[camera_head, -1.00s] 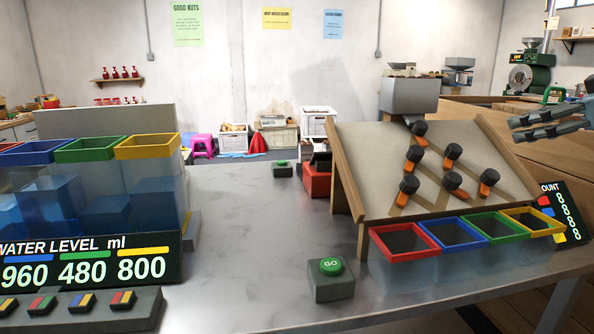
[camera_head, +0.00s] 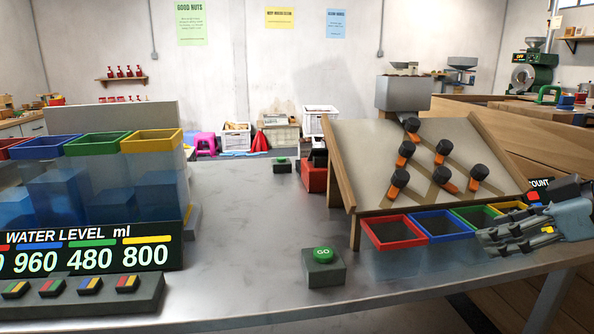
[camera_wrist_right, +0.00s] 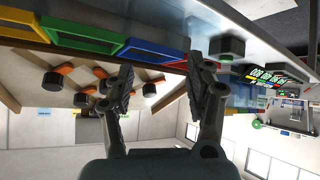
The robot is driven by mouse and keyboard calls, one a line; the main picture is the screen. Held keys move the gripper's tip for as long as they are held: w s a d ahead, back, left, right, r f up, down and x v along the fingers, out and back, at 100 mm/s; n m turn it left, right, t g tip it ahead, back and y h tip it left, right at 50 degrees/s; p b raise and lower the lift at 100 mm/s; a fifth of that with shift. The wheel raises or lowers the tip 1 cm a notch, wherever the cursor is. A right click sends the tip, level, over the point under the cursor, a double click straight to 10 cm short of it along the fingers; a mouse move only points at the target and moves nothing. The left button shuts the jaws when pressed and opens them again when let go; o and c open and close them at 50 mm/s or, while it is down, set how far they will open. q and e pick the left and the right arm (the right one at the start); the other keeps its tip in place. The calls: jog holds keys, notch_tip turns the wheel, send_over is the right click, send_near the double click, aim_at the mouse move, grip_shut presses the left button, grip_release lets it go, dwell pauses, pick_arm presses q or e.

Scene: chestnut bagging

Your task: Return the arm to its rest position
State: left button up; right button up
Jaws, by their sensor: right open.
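My right gripper (camera_head: 487,241) is open at the right side of the head view, in front of the sorting board's right-hand bins. It hides parts of the green bin (camera_head: 470,216) and yellow bin (camera_head: 507,208) and of the count display (camera_head: 541,184). In the right wrist view its two fingers (camera_wrist_right: 160,70) are spread with nothing between them. The tilted board (camera_head: 372,150), with several black-and-orange levers, lies beyond it. The red bin (camera_head: 388,234) and blue bin (camera_head: 433,228) are in clear view. My left gripper is not in view.
A GO button box (camera_head: 323,273) stands on the grey table (camera_head: 240,235). Water tanks (camera_head: 157,180), a water level display (camera_head: 85,252) and a button panel (camera_head: 90,297) fill the left. The table's middle is clear. A red box (camera_head: 314,178) stands beside the board.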

jog(key=s+a+f+m+g+h, duration=0.1)
jog(key=s+a+f+g+h, duration=0.15)
jog(key=s+a+f, duration=0.7)
jog(key=s+f+m+g+h, duration=0.3)
jog(key=s+m, duration=0.3)
jog(key=s, duration=1.1)
notch_tip(320, 180, down, 25)
jog(key=s+d+g, duration=0.2)
jog(key=s+d, duration=0.1)
jog(key=s+f, duration=1.6)
jog(key=s, duration=0.2)
jog(key=shift+s+d+g, duration=0.25)
jog(key=shift+d+g, duration=0.1)
jog(key=shift+d, duration=0.05)
jog(key=shift+f, duration=0.1)
